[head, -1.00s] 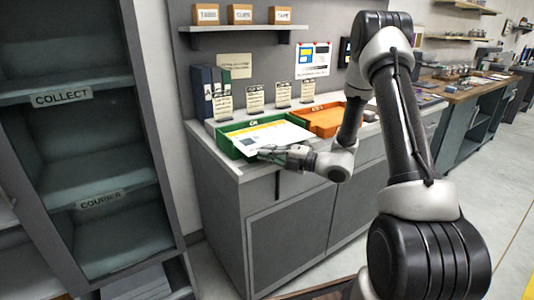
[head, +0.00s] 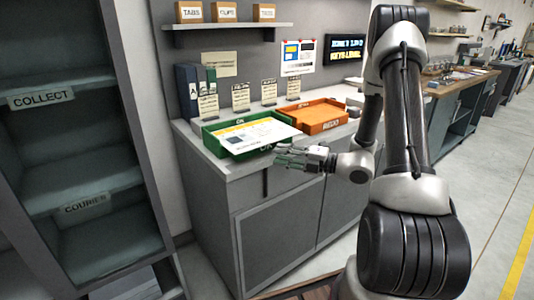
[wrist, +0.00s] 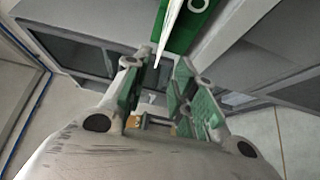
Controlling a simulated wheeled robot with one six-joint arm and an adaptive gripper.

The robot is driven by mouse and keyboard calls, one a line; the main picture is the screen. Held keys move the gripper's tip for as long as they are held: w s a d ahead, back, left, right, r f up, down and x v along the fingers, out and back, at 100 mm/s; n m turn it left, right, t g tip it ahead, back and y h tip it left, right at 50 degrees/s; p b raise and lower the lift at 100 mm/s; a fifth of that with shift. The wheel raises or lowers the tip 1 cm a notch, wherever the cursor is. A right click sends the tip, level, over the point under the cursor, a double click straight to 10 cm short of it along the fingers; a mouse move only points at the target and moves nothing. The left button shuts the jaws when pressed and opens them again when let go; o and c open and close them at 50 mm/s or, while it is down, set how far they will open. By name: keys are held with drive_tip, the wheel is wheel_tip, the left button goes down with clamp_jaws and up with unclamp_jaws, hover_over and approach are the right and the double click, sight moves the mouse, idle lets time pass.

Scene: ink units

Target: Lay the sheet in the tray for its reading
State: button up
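The sheet (head: 250,136), white with a yellow band and printed blocks, lies over the green tray (head: 208,143) on the grey counter. Its front edge rests over the tray's front rim and juts out a little, so it seems tilted rather than flat inside. My gripper (head: 283,156) is just in front of the tray, low beside the sheet's front right edge. In the wrist view my gripper's fingers (wrist: 161,82) stand apart with nothing gripped between them. The sheet's thin white edge (wrist: 170,32) and the green tray (wrist: 186,28) show beyond the fingertips.
An orange tray (head: 318,114) marked REDO stands right of the green one. Binders (head: 195,88) and small cards stand behind the trays. A shelf (head: 228,26) with small boxes hangs above. A cabinet (head: 80,140) labelled COLLECT and COURIER stands at the left.

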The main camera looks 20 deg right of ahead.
drive_tip(key=s+a+r+n+g+h, duration=0.2)
drive_tip(key=s+r+n+g, duration=0.15)
drive_tip(key=s+n, duration=0.4)
drive_tip(key=s+a+r+n+g+h, duration=0.1)
drive_tip(key=s+r+n+g, duration=0.25)
drive_tip(key=s+n, duration=0.45)
drive_tip(key=s+a+r+n+g+h, duration=0.2)
drive_tip(key=s+n+g, duration=0.3)
drive_tip(key=n, duration=0.5)
drive_tip(key=s+d+r+n+t+h, duration=0.2)
drive_tip(key=d+n, duration=0.4)
drive_tip(key=n, duration=0.3)
drive_tip(key=s+d+r+n+t+h, duration=0.3)
drive_tip(key=s+d+r+n+h, duration=0.2)
drive_tip(key=n, duration=0.4)
drive_tip(key=shift+s+d+r+h, duration=0.15)
drive_tip(key=shift+d+r+h, duration=0.25)
drive_tip(key=shift+h, duration=0.7)
